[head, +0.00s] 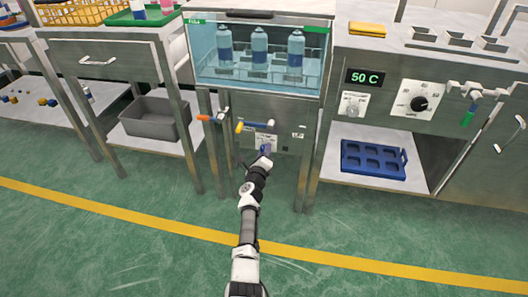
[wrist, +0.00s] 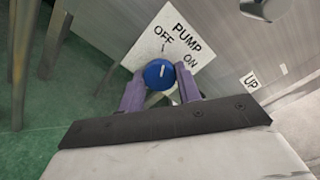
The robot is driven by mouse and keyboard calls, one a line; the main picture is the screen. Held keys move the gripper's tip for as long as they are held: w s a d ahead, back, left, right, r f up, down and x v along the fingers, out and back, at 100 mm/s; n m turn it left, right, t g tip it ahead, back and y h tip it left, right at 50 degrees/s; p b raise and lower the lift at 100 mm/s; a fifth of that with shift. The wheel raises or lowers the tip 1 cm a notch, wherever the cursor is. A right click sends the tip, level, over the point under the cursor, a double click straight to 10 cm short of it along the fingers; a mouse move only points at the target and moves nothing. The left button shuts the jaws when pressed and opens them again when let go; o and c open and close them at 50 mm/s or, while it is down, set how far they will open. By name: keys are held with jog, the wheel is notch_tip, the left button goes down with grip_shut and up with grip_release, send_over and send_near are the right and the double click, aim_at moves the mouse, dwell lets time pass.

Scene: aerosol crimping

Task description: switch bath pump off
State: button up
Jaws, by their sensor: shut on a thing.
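The pump switch is a blue round knob (wrist: 158,75) on a white plate (wrist: 150,42) marked PUMP, OFF and ON. A white line on the knob points up in the wrist view, roughly toward the OFF mark. My gripper (wrist: 160,92) has its two purple fingers on either side of the knob, shut on it. In the head view my gripper (head: 264,152) reaches the white plate (head: 262,140) on the panel below the water bath (head: 260,55); the knob is mostly hidden there.
Several blue-grey cans stand in the bath. A yellow-handled valve (head: 254,126) and an orange-handled valve (head: 212,118) are close above and left of my gripper. A 50 C display (head: 364,77) and a black dial (head: 419,103) are to the right. The green floor in front is clear.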

jog(key=shift+w+r, duration=0.1)
jog(key=shift+r, duration=0.05)
dwell(0.3)
jog(key=o, duration=1)
jog(key=shift+c, duration=0.2)
